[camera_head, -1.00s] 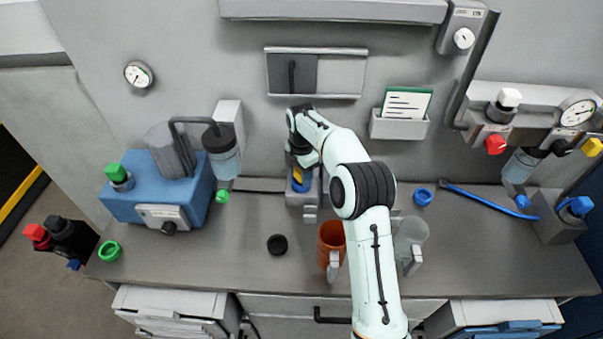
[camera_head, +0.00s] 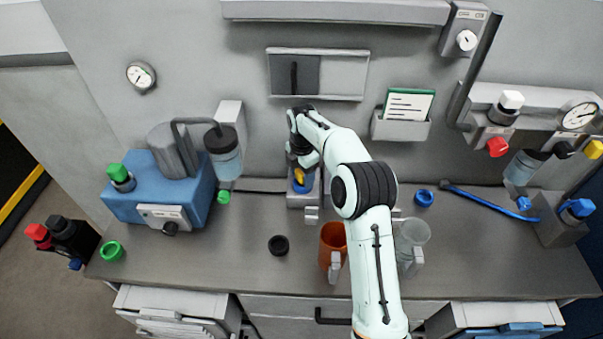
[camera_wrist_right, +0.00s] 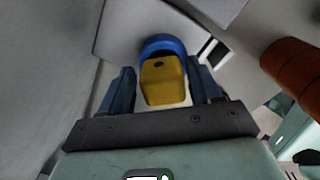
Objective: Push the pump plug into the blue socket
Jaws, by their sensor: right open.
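The yellow pump plug (camera_head: 298,176) stands at the blue socket (camera_head: 304,186) on a small grey block at the back of the bench. In the right wrist view the plug (camera_wrist_right: 163,82) overlaps the blue ring of the socket (camera_wrist_right: 160,44), with a dark gap inside the ring. I cannot tell how deep the plug sits. My right gripper (camera_head: 297,163) is just above the plug. In the wrist view its two fingers (camera_wrist_right: 163,90) stand apart on either side of the plug, with gaps showing. My left gripper is out of view.
An orange mug (camera_head: 332,240) and a clear mug (camera_head: 411,236) stand beside my right arm. A black ring (camera_head: 278,245) lies in front of the socket block, a blue ring (camera_head: 424,198) to the right. The blue pump unit (camera_head: 150,200) is at left.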

